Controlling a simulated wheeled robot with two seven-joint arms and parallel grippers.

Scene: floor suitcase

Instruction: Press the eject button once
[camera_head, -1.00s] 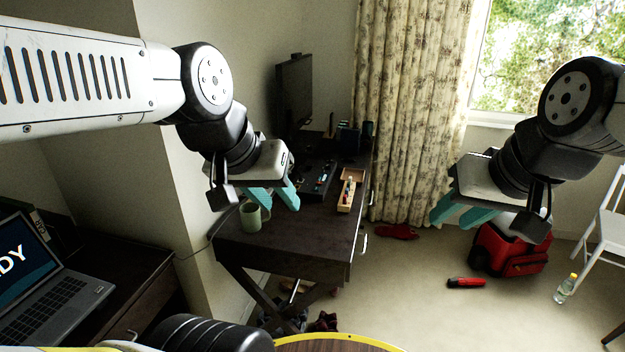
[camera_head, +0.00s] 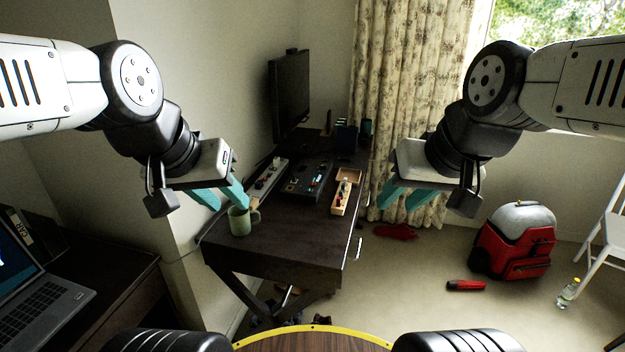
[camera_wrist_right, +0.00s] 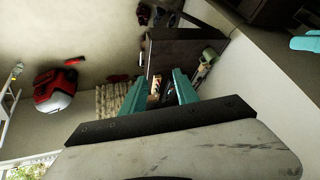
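A dark control panel (camera_head: 307,180) with small buttons and switches lies on the dark desk (camera_head: 290,232). A lighter strip with small controls (camera_head: 270,174) lies to its left. The controls are too small to tell which one is the eject button. My left gripper (camera_head: 221,201) is open and empty, in the air left of the panel and near the green mug in the picture. My right gripper (camera_head: 383,204) is open and empty, in the air to the panel's right. Its two spread teal fingers also show in the right wrist view (camera_wrist_right: 159,92), with the desk beyond them.
A green mug (camera_head: 240,220) stands on the desk's near left. A wooden tray (camera_head: 338,206) with small items lies right of the panel, and a monitor (camera_head: 290,92) stands behind. A laptop (camera_head: 45,290) is at left. A red backpack (camera_head: 515,245) and a bottle (camera_head: 567,292) are on the floor.

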